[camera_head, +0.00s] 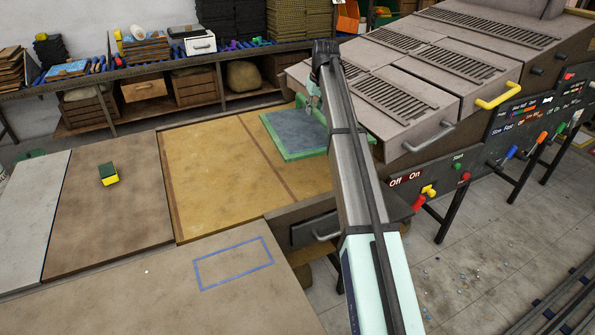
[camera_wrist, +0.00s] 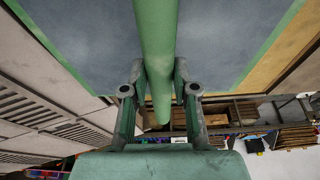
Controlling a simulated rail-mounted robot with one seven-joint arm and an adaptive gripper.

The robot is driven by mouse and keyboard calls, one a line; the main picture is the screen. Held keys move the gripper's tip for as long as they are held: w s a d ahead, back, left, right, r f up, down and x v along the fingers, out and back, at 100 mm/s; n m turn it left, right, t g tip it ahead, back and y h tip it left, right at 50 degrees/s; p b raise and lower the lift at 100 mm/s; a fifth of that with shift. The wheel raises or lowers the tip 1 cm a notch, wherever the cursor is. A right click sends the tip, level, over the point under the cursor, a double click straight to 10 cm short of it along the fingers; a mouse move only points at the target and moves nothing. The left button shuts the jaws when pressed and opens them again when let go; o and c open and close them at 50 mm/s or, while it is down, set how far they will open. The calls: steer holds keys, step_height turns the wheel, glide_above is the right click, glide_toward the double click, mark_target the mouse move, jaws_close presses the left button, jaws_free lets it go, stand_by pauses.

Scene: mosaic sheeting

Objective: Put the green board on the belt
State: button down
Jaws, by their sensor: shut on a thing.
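The green board (camera_head: 288,135) has a green rim and handle and a grey-blue face. It is over the far right end of the yellow-tan belt (camera_head: 215,180), close to the machine's mouth. I cannot tell if it touches the belt. My gripper (camera_head: 313,100) is at the board's far right part, partly hidden by my arm. In the wrist view, my gripper (camera_wrist: 158,75) is shut on the green bar (camera_wrist: 154,35) of the board. The board's grey face (camera_wrist: 235,40) fills the top of that view.
The large grey machine (camera_head: 400,85) with vents and drawer handles stands right of the board. A brown table (camera_head: 110,215) holds a yellow-green sponge (camera_head: 108,173). A blue tape rectangle (camera_head: 232,263) marks the front table. A loaded shelf (camera_head: 150,72) runs along the back.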

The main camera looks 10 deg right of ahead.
mark_target(301, 125)
steer(key=shift+n, duration=0.5)
steer(key=w+a, duration=0.2)
steer(key=w+a+f, duration=0.1)
steer(key=w+a, duration=0.1)
steer(key=shift+w+a, duration=0.1)
steer(key=shift+a, duration=0.25)
steer(key=shift+w+a, duration=0.2)
steer(key=shift+a, duration=0.1)
steer(key=shift+a+f, duration=0.15)
steer(key=shift+f, duration=0.15)
step_height(301, 125, down, 20)
steer(key=p, duration=0.5)
steer(key=shift+w+r, duration=0.1)
steer(key=shift+r, duration=0.1)
steer(key=c, duration=0.9)
jaws_free()
steer(key=shift+f, duration=0.15)
steer(key=b+v, duration=0.3)
steer(key=v, duration=0.9)
